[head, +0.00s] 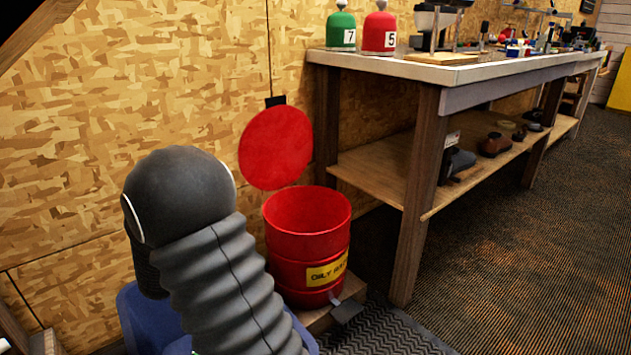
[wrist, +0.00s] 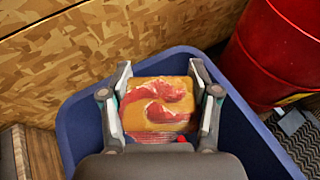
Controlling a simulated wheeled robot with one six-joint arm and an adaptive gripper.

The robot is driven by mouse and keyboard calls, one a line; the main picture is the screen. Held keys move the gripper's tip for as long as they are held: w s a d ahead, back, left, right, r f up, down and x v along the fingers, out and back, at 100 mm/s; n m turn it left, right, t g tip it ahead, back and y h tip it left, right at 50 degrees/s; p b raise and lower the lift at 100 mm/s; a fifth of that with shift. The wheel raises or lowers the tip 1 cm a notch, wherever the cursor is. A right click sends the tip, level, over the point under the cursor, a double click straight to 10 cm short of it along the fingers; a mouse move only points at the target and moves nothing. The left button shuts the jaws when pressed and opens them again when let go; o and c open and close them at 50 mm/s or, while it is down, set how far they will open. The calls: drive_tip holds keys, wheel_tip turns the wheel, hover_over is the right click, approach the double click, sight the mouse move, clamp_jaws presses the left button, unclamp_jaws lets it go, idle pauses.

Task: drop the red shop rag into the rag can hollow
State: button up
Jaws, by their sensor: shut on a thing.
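My gripper (wrist: 160,90) is shut on a blocky orange-and-red piece (wrist: 158,108), which looks like the red shop rag, though its colour is patchy. Its two fingers press on the left and right sides of it. The gripper is over or within the mouth of a blue bin; the exact height is hard to tell. The red rag can (head: 306,240) stands to the right of my arm in the head view, with its round red lid (head: 276,147) raised and its hollow open. The can's side also shows at the top right of the wrist view (wrist: 285,50). My arm hides the gripper in the head view.
The blue bin (wrist: 80,130) stands beside the can, against the chipboard wall (head: 60,180). A workbench (head: 450,70) with a lower shelf stands behind and right of the can. A pedal (head: 346,310) sticks out at the can's foot. Dark floor at the right is clear.

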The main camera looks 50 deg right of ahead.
drive_tip(key=d+r+m+g+h+p, duration=0.25)
drive_tip(key=d+m+g, duration=0.25)
drive_tip(key=d, duration=1.2)
drive_tip(key=d+r+m+g+h+p, duration=0.1)
drive_tip(key=d+r+m+g+h, duration=0.3)
drive_tip(key=d, duration=1.3)
drive_tip(key=s+d+f+m+g+y, duration=0.2)
drive_tip(key=s+d+m+g, duration=0.25)
drive_tip(key=d, duration=0.55)
wheel_tip(320, 180, down, 7)
drive_tip(key=b, duration=0.3)
drive_tip(key=shift+s+d+r+n, duration=0.15)
drive_tip(key=shift+s+r+n, duration=0.05)
drive_tip(key=shift+s+n, duration=0.2)
drive_tip(key=shift+h, duration=0.25)
drive_tip(key=o, duration=1.1)
